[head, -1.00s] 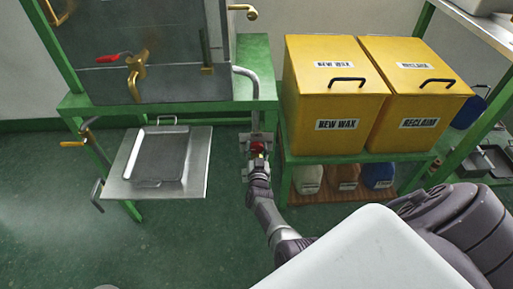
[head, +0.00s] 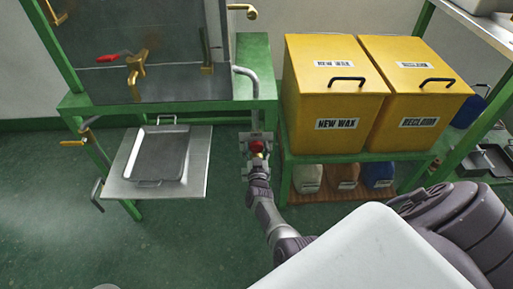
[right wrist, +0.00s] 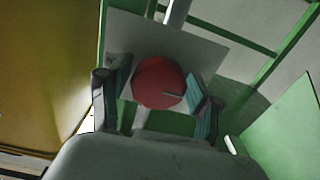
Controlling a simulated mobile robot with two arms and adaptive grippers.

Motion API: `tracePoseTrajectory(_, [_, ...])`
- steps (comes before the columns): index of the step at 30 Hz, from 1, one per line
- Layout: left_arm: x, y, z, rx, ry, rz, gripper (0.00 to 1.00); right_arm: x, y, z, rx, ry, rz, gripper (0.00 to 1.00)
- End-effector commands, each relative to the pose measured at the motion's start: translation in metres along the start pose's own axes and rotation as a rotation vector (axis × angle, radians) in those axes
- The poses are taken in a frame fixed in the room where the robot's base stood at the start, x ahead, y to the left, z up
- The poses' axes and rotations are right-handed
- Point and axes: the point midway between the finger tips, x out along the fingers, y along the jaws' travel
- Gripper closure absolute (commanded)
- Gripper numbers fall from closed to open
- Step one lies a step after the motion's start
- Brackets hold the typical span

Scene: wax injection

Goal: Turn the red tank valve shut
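The red tank valve (head: 257,146) is a round red knob in front of a pale plate on the pipe below the tank, at the middle of the head view. It also shows in the right wrist view (right wrist: 159,83), facing the camera, with a small pale mark on its face. My right gripper (head: 258,160) is at the valve from below. In the right wrist view its two fingers (right wrist: 160,92) stand apart on either side of the knob, with narrow gaps visible beside it. Contact with the knob is not visible. My left gripper is not in view.
The metal tank (head: 150,85) stands on a green frame (head: 255,75). A tray (head: 160,155) lies on a metal shelf left of the valve. Yellow bins, new wax (head: 330,95) and reclaim (head: 410,90), stand close on the right. Open floor lies in front.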

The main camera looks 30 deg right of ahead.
Motion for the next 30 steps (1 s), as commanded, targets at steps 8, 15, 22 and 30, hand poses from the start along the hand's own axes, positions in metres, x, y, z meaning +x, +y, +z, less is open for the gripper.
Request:
tracePoseTrajectory(8, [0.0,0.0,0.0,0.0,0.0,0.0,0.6,0.001,0.0,-0.001,0.002,0.002,0.001,0.22])
tracePoseTrajectory(15, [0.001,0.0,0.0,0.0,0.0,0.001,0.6,0.001,0.0,-0.001,0.07,0.004,0.0,0.22])
tracePoseTrajectory(22, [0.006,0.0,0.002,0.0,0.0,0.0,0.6,0.001,0.0,0.0,0.366,0.004,0.0,0.22])
tracePoseTrajectory(30, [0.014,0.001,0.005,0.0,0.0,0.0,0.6,0.001,-0.001,0.0,0.8,0.004,-0.001,0.22])
